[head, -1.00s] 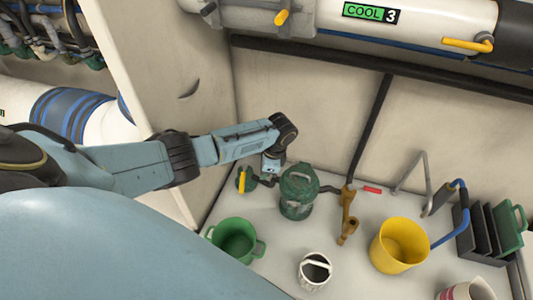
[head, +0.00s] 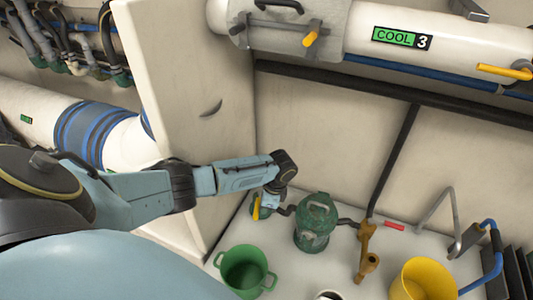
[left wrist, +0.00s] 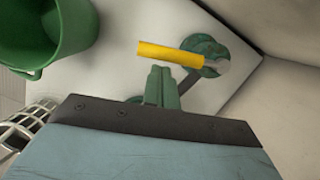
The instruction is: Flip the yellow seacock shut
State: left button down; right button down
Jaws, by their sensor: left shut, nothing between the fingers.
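The seacock with a yellow lever handle (head: 256,208) stands on the pale floor near the corner panel. In the left wrist view its yellow handle (left wrist: 170,53) points left from a round green body (left wrist: 208,52). My left gripper (head: 269,207) is shut and empty, just right of the seacock in the head view, and partly covers it. In the left wrist view the closed fingertips (left wrist: 160,75) lie just below the handle in the picture. I cannot tell whether they touch it. My right gripper is out of view.
A green canister (head: 316,222) stands right of the gripper. A green bucket (head: 245,270) is in front, a yellow bucket (head: 425,280) farther right. A brown fitting (head: 366,250) lies between. The corner panel (head: 190,110) rises at left.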

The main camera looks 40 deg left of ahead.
pick_arm(q)
jog(key=shift+s+a+r+m+p, duration=0.2)
jog(key=shift+s+a+m+p, duration=0.35)
jog(key=shift+m+p, duration=0.5)
jog(key=shift+s+a+p, duration=0.2)
jog(key=shift+s+p, duration=0.05)
jog(key=shift+p, duration=0.2)
jog(key=shift+s+a+f, duration=0.15)
jog(key=shift+s+a, duration=0.05)
jog(key=shift+a, duration=0.1)
jog(key=shift+f, duration=0.1)
jog(key=w+d+r+p, duration=0.2)
jog(key=d+r, duration=0.3)
jog(key=r, duration=0.5)
jog(key=shift+d+r+p, duration=0.3)
jog(key=shift+d+p, duration=0.1)
jog(key=shift+p, duration=0.2)
jog(key=shift+s, duration=0.1)
